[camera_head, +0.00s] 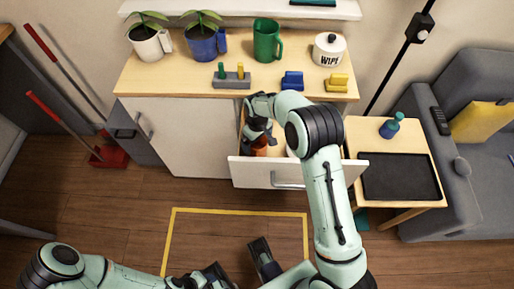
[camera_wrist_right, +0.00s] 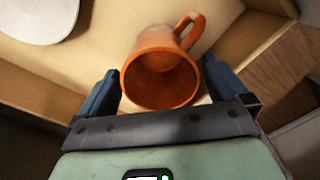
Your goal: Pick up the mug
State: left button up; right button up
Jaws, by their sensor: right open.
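An orange mug (camera_wrist_right: 160,80) sits in the open drawer (camera_head: 252,178), its mouth facing my right wrist camera and its handle at the upper right of that view. In the head view only a small orange part of the mug (camera_head: 259,149) shows below my right gripper. My right gripper (camera_wrist_right: 160,92) is open, with one blue finger on each side of the mug; whether either finger touches it is unclear. My left gripper (camera_head: 238,268) is low in the head view, away from the drawer, and its finger state is unclear.
A white round dish (camera_wrist_right: 42,18) lies in the drawer. The cabinet top (camera_head: 160,80) holds a green mug (camera_head: 267,42), two potted plants, a white jar (camera_head: 329,49) and small coloured blocks. A side table with a black tray (camera_head: 400,177) stands right. Yellow tape (camera_head: 240,211) marks the floor.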

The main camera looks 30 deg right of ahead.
jog(key=shift+f, duration=0.3)
jog(key=c, duration=1)
jog(key=shift+r, duration=0.1)
